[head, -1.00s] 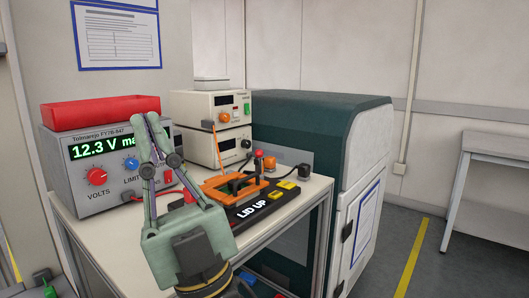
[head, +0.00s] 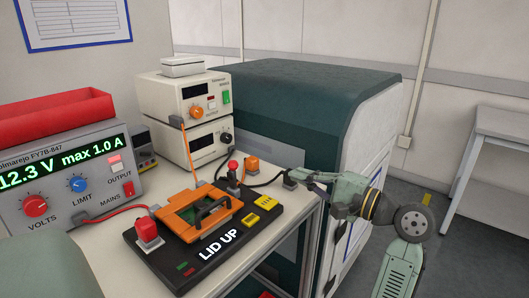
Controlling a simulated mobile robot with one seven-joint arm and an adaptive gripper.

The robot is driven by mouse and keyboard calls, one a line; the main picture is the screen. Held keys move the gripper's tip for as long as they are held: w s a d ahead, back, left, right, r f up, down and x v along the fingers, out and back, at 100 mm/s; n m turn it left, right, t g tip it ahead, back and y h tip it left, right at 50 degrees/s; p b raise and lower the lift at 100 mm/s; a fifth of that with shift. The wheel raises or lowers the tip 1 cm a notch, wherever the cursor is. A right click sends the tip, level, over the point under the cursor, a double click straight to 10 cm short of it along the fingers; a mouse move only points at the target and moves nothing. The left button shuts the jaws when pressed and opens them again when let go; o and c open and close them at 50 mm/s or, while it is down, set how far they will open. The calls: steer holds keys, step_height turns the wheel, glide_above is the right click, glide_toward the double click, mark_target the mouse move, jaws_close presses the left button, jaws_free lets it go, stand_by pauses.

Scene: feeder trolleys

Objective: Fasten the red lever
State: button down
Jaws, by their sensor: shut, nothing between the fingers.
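A lever with a red ball knob (head: 233,165) stands upright behind the lid, at the fixture's far side. A red block-shaped part (head: 147,230) sits at the fixture's near left corner. My gripper (head: 304,178) comes in from the right, shut and empty, at the bench's right edge. Its fingertips are beside a small dark cable block, right of the lever and apart from it; whether they touch the block is unclear.
A power supply (head: 75,190) with a red tray (head: 55,117) on it stands left. Two stacked instruments (head: 186,125) stand behind the fixture, and an orange block (head: 252,167) is near the lever. A dark green cabinet (head: 290,95) is behind. Cables cross the bench.

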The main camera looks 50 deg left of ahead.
mark_target(233, 174)
steer(key=shift+d+f, duration=0.1)
steer(key=shift+d, duration=0.15)
steer(key=shift+g, duration=0.3)
steer(key=a+p, duration=0.1)
steer(key=a, duration=0.2)
steer(key=s+a+p, duration=0.1)
steer(key=a, duration=0.6)
steer(key=shift+s+r+p, duration=0.2)
steer(key=shift+s+p, duration=0.15)
steer(key=shift+p, duration=0.05)
steer(key=shift+s+a+r+p, duration=0.15)
steer(key=shift+s+p, duration=0.15)
steer(key=shift+s, duration=0.65)
steer(key=shift+s+r+p, duration=0.1)
steer(key=shift+s+p, duration=0.2)
steer(key=shift+s, duration=0.65)
